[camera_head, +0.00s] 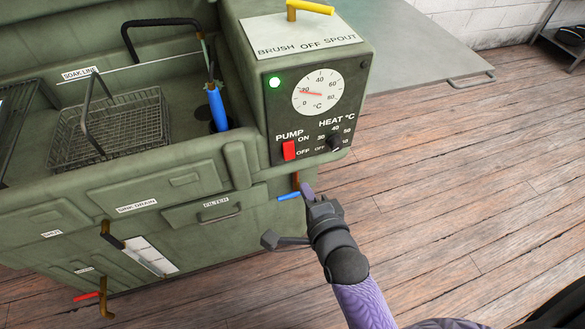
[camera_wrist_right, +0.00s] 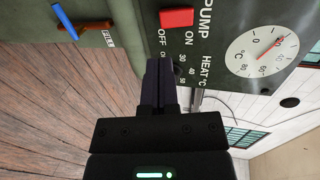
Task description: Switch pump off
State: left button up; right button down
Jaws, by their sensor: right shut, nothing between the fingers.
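The red PUMP rocker switch (camera_head: 289,150) is on the front of the green control box, beside the labels ON and OFF. It also shows near the top of the right wrist view (camera_wrist_right: 177,18). I cannot tell which way it is pressed. A green lamp (camera_head: 275,82) above it is lit. My right gripper (camera_head: 306,189) is shut and empty, below the switch in the head view. In the right wrist view its closed fingertips (camera_wrist_right: 160,64) show close to the panel, apart from the switch. My left gripper is not in view.
The heat knob (camera_head: 334,142) and temperature dial (camera_head: 318,92) share the panel. A blue-handled valve (camera_head: 288,196) is beside my right fingertips. A wire basket (camera_head: 110,125) and blue brush (camera_head: 217,107) are in the wash tank. The wooden floor (camera_head: 455,190) at right is clear.

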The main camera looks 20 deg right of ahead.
aim_at(289, 150)
jog(key=b+x, duration=0.3)
jog(key=x, duration=0.6)
jog(key=shift+b, duration=0.3)
jog(key=shift+s, duration=0.1)
